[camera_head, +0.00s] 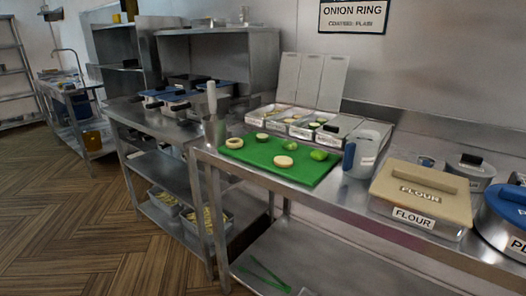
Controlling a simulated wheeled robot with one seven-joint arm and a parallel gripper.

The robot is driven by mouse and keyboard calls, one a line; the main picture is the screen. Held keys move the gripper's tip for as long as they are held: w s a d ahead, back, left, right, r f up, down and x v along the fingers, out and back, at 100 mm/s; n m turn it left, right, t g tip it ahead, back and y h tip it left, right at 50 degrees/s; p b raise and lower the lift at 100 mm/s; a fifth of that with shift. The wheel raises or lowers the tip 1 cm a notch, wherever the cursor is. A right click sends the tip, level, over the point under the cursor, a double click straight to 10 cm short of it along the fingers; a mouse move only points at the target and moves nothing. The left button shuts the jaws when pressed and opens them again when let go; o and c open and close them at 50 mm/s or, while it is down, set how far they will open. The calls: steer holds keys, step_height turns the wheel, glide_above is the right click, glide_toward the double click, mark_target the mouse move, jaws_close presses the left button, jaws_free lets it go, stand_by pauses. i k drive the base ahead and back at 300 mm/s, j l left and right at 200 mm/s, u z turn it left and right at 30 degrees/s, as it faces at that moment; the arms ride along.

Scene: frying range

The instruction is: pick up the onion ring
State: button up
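A green cutting board (268,166) lies on the steel counter in the middle of the view. A pale, round, ring-like piece (234,142) with a darker centre sits at its left edge and looks like the onion ring. A pale round slice (283,161) lies nearer the board's front; I cannot tell if it has a hole. A small green-and-pale piece (262,136) and a bright green piece (319,155) lie on the board too. My gripper is not in view.
A white jug (361,154) with a blue handle stands right of the board, then a FLOUR container (421,192) with a tan lid. Open food pans (298,121) line the back. A white upright object (212,98) stands behind left. Wooden floor (80,225) is clear at left.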

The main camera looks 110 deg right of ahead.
mark_target(230, 144)
steer(key=z, duration=4.25)
